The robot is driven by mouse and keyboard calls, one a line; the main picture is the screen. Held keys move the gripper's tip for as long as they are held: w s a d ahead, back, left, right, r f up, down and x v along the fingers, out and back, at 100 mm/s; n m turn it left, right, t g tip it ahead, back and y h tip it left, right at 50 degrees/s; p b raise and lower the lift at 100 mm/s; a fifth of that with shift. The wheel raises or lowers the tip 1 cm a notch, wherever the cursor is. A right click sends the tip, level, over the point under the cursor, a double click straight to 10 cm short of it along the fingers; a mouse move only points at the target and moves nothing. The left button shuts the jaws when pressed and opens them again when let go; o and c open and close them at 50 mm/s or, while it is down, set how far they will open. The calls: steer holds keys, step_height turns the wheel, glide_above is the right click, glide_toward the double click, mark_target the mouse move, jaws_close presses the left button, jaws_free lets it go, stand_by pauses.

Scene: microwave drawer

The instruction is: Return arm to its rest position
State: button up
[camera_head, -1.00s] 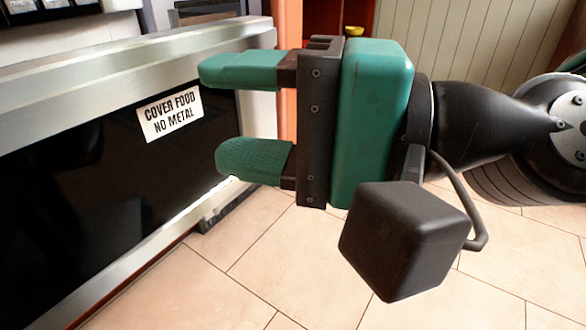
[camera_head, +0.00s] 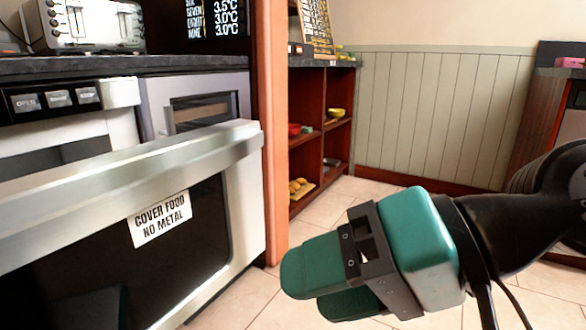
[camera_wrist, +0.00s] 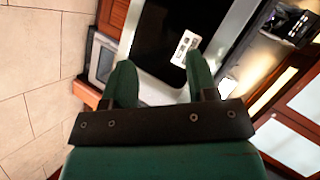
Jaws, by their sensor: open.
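My gripper (camera_head: 318,283) is green with a dark bracket and sits at the lower right of the head view, to the right of the microwave drawer and apart from it. Its two fingers are open and empty, pointing left. In the wrist view the spread fingers (camera_wrist: 160,85) show nothing between them but the drawer front beyond. The microwave drawer (camera_head: 225,135) stands pulled out at the left, with a silver frame and dark glass front. A white label (camera_head: 160,218) on the glass reads "COVER FOOD NO METAL". The drawer's inside is mostly hidden.
A dark counter (camera_head: 180,62) with a toaster (camera_head: 95,25) is above the drawer. An orange-brown panel end (camera_head: 270,130) stands just right of the drawer. Red-brown shelves (camera_head: 310,150) with bowls are behind. Tiled floor (camera_head: 262,300) lies around my gripper. A wooden cabinet (camera_head: 525,125) is at the right.

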steer(key=d+n+g+h+p, duration=0.2)
steer(key=d+n+h+p, duration=0.2)
steer(key=d+h+p, duration=0.65)
step_height(320, 180, up, 37)
steer(key=d+y+p, duration=0.2)
steer(key=p, duration=3)
steer(key=shift+s+p, duration=0.25)
steer(key=shift+p, duration=0.05)
steer(key=shift+f+y, duration=0.1)
steer(key=shift+y, duration=0.15)
